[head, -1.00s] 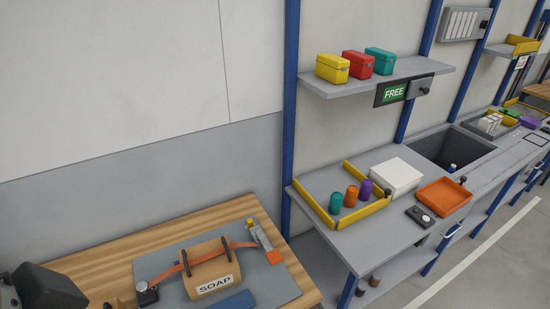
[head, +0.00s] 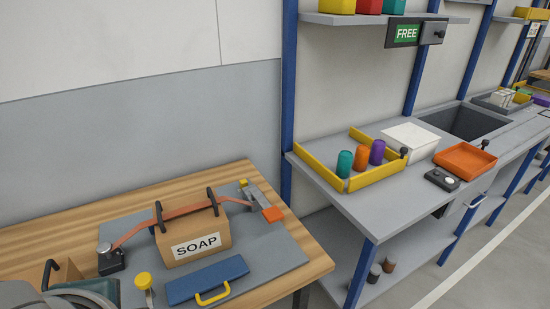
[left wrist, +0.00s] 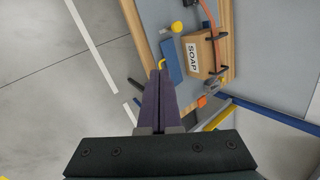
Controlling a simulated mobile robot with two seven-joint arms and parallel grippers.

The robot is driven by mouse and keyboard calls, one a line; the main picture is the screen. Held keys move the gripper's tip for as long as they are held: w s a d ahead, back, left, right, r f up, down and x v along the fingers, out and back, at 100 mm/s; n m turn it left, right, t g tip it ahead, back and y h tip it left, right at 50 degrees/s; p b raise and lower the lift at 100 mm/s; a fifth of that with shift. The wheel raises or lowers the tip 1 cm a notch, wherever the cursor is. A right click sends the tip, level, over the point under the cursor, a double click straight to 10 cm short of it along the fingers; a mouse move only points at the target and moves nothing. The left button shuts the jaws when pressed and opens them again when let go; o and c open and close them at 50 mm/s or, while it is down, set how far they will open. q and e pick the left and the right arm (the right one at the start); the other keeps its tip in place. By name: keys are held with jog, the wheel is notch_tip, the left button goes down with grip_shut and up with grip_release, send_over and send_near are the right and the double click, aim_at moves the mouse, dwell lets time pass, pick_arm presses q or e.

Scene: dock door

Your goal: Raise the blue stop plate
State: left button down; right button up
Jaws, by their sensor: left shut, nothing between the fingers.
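The blue stop plate (head: 207,279) lies flat on the grey mat in the head view, in front of the SOAP box. It has a yellow handle (head: 213,296) at its front edge. In the left wrist view the blue plate (left wrist: 171,60) lies beyond my left gripper (left wrist: 160,72). That gripper's dark purple fingers are together and empty; their tips overlap the handle's area in the picture, and I cannot tell whether they touch it. My right gripper is not in view.
The cardboard SOAP box (head: 194,236) is crossed by an orange strap (head: 135,233) behind the plate. A yellow knob (head: 143,281) stands left of the plate. An orange-ended clamp (head: 262,205) is at the right. A grey bench (head: 335,205) with a yellow-edged tray stands further right.

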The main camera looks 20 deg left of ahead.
pick_arm(q)
jog(key=w+d+f+m+t+y+b, duration=0.1)
jog(key=f+m+b, duration=0.4)
jog(key=f+b, duration=0.5)
jog(key=w+d+f+m+t+y+b, duration=0.2)
jog(key=f+b, duration=0.8)
jog(key=b, duration=0.5)
jog(key=w+d+f+m+t+y+b, duration=0.1)
jog(key=w+f+m+t+y+b, duration=0.2)
jog(key=b, duration=1)
jog(key=w+f+m+y, duration=0.1)
jog(key=w+f+m, duration=0.2)
jog(key=f+m, duration=0.2)
notch_tip(320, 180, down, 2)
jog(key=shift+w+d+f+m+t, duration=0.2)
jog(key=shift+d+m+t, duration=0.1)
jog(key=shift+d+t, duration=0.1)
jog(key=b, duration=0.2)
send_near(210, 284)
jog(key=a+f, duration=0.2)
jog(key=shift+w+a+f, duration=0.15)
jog(key=shift+f, duration=0.25)
jog(key=shift+w+a, duration=0.15)
